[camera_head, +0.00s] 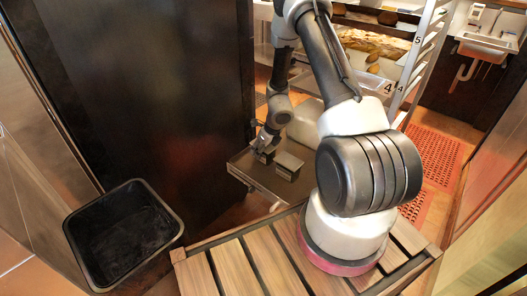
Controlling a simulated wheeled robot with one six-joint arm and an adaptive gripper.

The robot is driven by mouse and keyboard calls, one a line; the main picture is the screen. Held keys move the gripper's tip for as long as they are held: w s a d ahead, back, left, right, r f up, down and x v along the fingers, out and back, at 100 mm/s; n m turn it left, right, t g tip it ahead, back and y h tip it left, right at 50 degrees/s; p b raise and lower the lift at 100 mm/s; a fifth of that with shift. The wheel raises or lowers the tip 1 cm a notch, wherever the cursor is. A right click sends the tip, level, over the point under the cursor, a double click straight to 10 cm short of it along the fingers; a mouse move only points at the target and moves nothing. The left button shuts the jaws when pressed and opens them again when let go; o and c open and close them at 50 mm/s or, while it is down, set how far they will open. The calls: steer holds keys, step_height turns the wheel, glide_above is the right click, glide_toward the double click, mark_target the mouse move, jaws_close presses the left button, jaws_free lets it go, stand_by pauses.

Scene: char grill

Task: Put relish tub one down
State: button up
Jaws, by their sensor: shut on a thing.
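My gripper (266,152) is at the far end of my arm, pointing down over a shallow metal tray (245,170) left of the middle. It is shut on a small grey tub (289,160), which I take to be relish tub one. The tub is low, close to the tray surface. I cannot tell whether it touches the tray. The fingers are small in the picture and the wrist partly covers the grip. My forearm and shoulder hide the tray's right side.
A tall dark panel (140,80) stands close left of the tray. A black open bin (120,232) is at lower left. A numbered rack (412,62) with loaded trays stands behind. Red perforated mats (436,155) lie on the floor at right. A sink (487,44) is at far right.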

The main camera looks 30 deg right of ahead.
steer(key=shift+f, duration=0.55)
steer(key=o, duration=1.7)
